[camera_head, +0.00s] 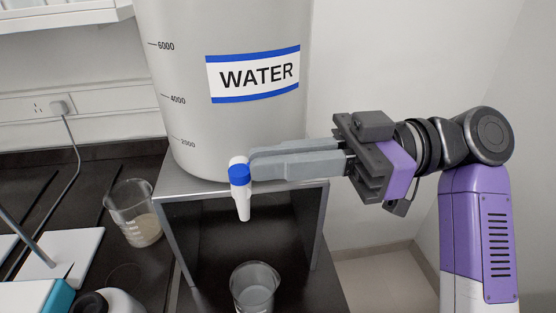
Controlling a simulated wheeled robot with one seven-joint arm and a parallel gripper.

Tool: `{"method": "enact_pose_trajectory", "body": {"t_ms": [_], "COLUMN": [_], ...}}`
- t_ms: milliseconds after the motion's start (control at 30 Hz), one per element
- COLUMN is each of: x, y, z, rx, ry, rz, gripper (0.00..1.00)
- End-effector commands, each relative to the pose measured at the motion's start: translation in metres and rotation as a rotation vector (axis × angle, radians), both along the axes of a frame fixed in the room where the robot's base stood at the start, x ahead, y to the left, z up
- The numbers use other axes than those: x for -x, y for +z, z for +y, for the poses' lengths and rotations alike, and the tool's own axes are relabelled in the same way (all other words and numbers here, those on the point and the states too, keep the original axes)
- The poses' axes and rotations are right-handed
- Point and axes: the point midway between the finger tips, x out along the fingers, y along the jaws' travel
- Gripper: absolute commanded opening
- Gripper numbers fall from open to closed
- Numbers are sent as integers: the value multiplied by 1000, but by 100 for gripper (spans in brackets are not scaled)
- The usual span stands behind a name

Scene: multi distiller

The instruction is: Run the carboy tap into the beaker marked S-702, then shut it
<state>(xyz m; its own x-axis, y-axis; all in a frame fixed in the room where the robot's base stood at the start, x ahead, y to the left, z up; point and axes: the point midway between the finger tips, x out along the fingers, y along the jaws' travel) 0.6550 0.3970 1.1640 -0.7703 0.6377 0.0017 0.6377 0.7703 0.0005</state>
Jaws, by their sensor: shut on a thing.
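The carboy (190,110) is a large pale vessel labelled WATER, standing on a grey metal stand. Its tap (242,210) is white with a blue collar, and its spout points down. My gripper (252,168) reaches in from the right and is shut on the tap at its upper part. The fingers hide part of the tap, so its setting is unclear. No stream shows below the spout. A clear glass beaker (255,288) stands below and slightly right of the spout. No S-702 marking is readable on it, and its liquid level is hard to tell.
The stand (175,215) has an open front. Another beaker (132,212) with pale beige contents stands to its left. A white device with a rod (62,255) and a dark-capped container (110,302) are at lower left. A wall is close on the right.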

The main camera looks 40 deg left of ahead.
Motion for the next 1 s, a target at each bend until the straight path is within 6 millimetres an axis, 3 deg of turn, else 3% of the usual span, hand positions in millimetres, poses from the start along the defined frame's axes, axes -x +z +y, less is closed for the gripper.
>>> {"method": "enact_pose_trajectory", "body": {"t_ms": [167,200,300,667,1000], "x": [2,2,2,-2,-41], "y": [-1,-1,-1,-1,-1], "z": [2,2,2,-1,-33], "rx": [3,3,3,2,2], "ry": [4,4,3,0,-1], "rz": [-2,-2,-2,-1,-1], "gripper": [0,11,29,29,29]}}
